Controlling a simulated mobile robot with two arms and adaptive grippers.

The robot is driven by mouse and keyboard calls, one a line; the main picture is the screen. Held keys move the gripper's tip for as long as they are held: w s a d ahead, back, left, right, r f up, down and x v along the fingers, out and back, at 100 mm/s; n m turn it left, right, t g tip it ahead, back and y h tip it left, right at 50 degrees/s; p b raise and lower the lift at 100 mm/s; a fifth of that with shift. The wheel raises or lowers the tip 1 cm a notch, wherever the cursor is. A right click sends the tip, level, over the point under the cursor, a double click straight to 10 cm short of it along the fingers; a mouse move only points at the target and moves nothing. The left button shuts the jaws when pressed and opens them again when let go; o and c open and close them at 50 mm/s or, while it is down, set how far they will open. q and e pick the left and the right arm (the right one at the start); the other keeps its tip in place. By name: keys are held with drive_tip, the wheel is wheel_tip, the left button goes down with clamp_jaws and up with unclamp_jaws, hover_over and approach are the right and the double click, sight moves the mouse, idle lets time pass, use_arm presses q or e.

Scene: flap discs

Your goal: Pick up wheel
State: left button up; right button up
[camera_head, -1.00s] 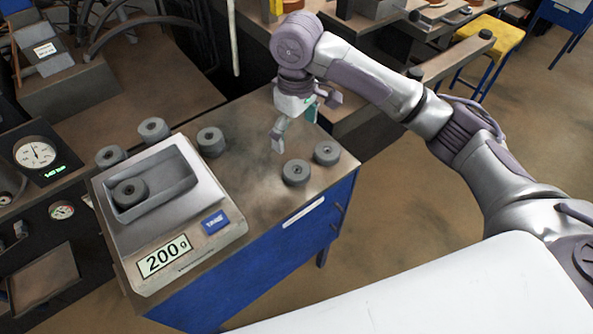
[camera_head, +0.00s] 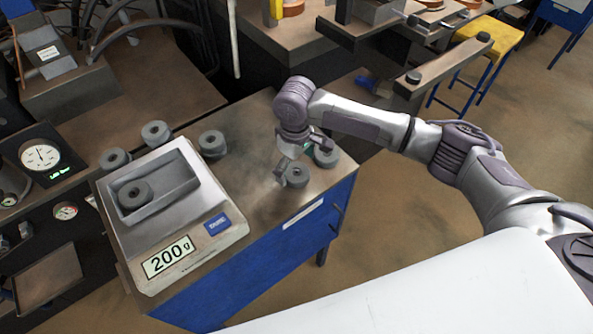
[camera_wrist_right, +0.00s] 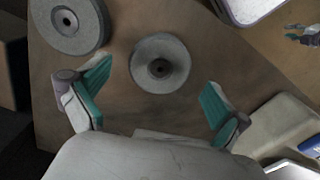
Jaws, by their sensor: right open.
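Several grey wheels with a centre hole stand on the brown table top. One wheel (camera_head: 297,176) sits near the front right, partly behind my right gripper (camera_head: 295,172). Another wheel (camera_head: 326,156) sits just behind it, partly covered by the arm. In the right wrist view a wheel (camera_wrist_right: 160,63) lies ahead of and between the open fingers of my right gripper (camera_wrist_right: 152,100), not touching them. A second wheel (camera_wrist_right: 68,22) shows at upper left. More wheels stand at the back left (camera_head: 212,143), (camera_head: 156,132), (camera_head: 114,158). My left gripper is not in view.
A scale (camera_head: 213,246) reading 200 g stands at the table's left, with a grey tray (camera_head: 185,170) holding one wheel (camera_head: 134,194). The table (camera_head: 245,200) is clear between scale and gripper. Gauges (camera_head: 40,157) are at far left, a yellow stool (camera_head: 497,38) at upper right.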

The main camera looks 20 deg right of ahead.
drive_tip(key=shift+f, duration=0.85)
drive_tip(key=c, duration=1.3)
drive_tip(key=shift+w+r, duration=0.1)
drive_tip(key=shift+r, duration=0.05)
drive_tip(key=shift+c, duration=0.2)
